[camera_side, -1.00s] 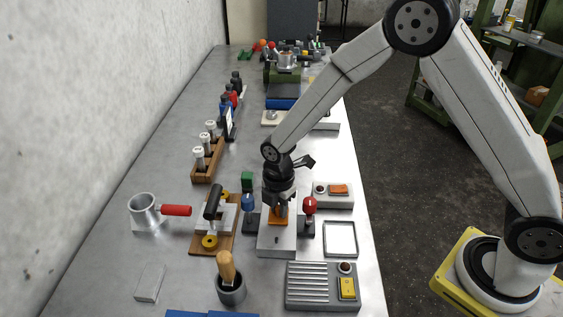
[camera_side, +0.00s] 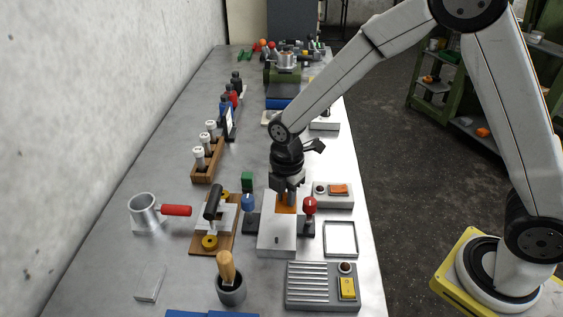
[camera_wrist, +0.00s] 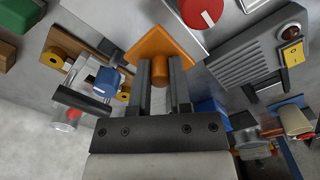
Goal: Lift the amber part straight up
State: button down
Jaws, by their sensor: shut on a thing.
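The amber part (camera_wrist: 160,45) is an orange, squarish piece with a narrow stem, seen at the fingertips in the wrist view. My gripper (camera_wrist: 160,78) is shut on its stem. In the side view, the amber part (camera_side: 287,207) shows below and partly behind the fingers of my gripper (camera_side: 287,190), over the far end of a grey metal block (camera_side: 276,240). I cannot tell from this angle how much gap there is beneath it.
A blue-topped post (camera_side: 248,203) stands left of the block and a red knob (camera_side: 310,205) right of it, both close to my gripper. A ribbed grey box (camera_side: 315,290) and an empty grey frame (camera_side: 341,239) lie nearby. A wooden-based clamp (camera_side: 214,225) is at left.

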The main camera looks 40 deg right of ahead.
jog(key=r, duration=0.1)
jog(key=s+r, duration=0.2)
jog(key=shift+s+d+r, duration=0.15)
jog(key=shift+s+d, duration=0.1)
jog(key=s+d+r, duration=0.1)
jog(key=s+r, duration=0.3)
jog(key=s, duration=0.5)
jog(key=shift+d, duration=0.4)
jog(key=shift+d, duration=0.1)
